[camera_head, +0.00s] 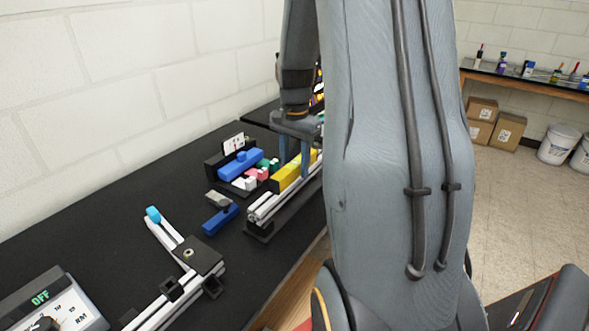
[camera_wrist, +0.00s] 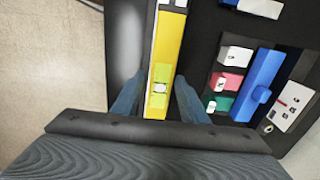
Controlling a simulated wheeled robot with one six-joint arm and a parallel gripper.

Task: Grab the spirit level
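The yellow spirit level (camera_head: 287,178) lies along a silver extrusion on a black base. In the wrist view the level (camera_wrist: 168,48) runs down the middle, with its pale green vial window near the gripper; its near end is hidden by my gripper. My gripper (camera_head: 294,164) is over the level's far part. Its two blue fingers (camera_wrist: 160,77) are apart, one on each side of the level. The right finger is very near the level's edge; I cannot tell whether either finger touches it.
Beside the level is a black holder with a blue bar (camera_head: 240,164) and red, green and white blocks. A blue block (camera_head: 220,219), a clamp fixture (camera_head: 197,255) and an "OFF" control box (camera_head: 45,305) lie on the black bench. A wall runs behind it. My arm hides the bench's right part.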

